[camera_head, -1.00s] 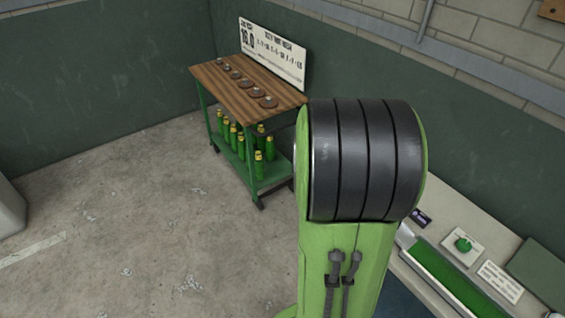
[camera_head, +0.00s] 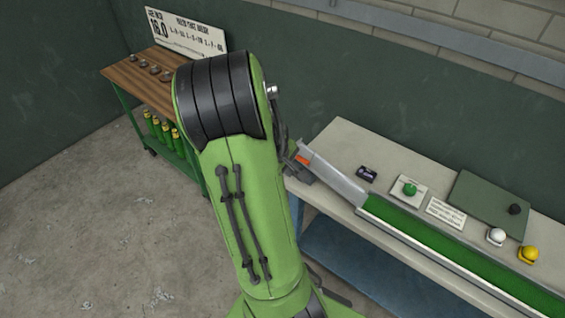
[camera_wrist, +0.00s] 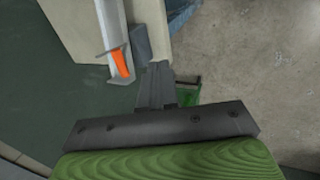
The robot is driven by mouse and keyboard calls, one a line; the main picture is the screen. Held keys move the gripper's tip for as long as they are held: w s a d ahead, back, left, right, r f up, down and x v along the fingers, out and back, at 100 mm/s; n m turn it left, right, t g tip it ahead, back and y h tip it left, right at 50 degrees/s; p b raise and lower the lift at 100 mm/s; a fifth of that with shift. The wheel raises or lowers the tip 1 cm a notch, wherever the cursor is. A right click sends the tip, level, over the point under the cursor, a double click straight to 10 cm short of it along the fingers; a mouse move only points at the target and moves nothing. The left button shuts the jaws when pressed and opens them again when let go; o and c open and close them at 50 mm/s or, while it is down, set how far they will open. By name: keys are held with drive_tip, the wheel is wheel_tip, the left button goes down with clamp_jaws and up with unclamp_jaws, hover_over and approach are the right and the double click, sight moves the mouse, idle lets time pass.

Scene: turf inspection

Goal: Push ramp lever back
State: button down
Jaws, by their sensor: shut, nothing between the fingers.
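The ramp is a pale metal chute (camera_head: 336,178) at the left end of a green turf lane (camera_head: 450,258) on the bench. An orange piece (camera_head: 303,159), which looks like the ramp lever, sits at the chute's upper left end. In the wrist view, the orange piece (camera_wrist: 120,63) stands at the end of the chute (camera_wrist: 109,24), left of my gripper. My gripper (camera_wrist: 157,72) is shut and empty, with a visible gap to the orange piece in the picture. In the head view my arm hides most of the gripper.
The bench (camera_head: 352,146) carries a green ball on a white card (camera_head: 410,189), a small dark box (camera_head: 367,173), a printed card (camera_head: 446,212), white (camera_head: 495,236) and yellow (camera_head: 528,254) balls. A wooden-topped trolley (camera_head: 128,75) with green bottles stands left. Open concrete floor lies at lower left.

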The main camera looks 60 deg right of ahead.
sight(307, 161)
drive_tip(key=d, duration=0.1)
drive_tip(key=d+f, duration=0.1)
drive_tip(key=d, duration=0.2)
drive_tip(key=shift+s+d+f+p, duration=0.25)
drive_tip(key=shift+s+d+p, duration=0.05)
drive_tip(key=shift+s+d, duration=0.05)
drive_tip(key=shift+r, duration=0.1)
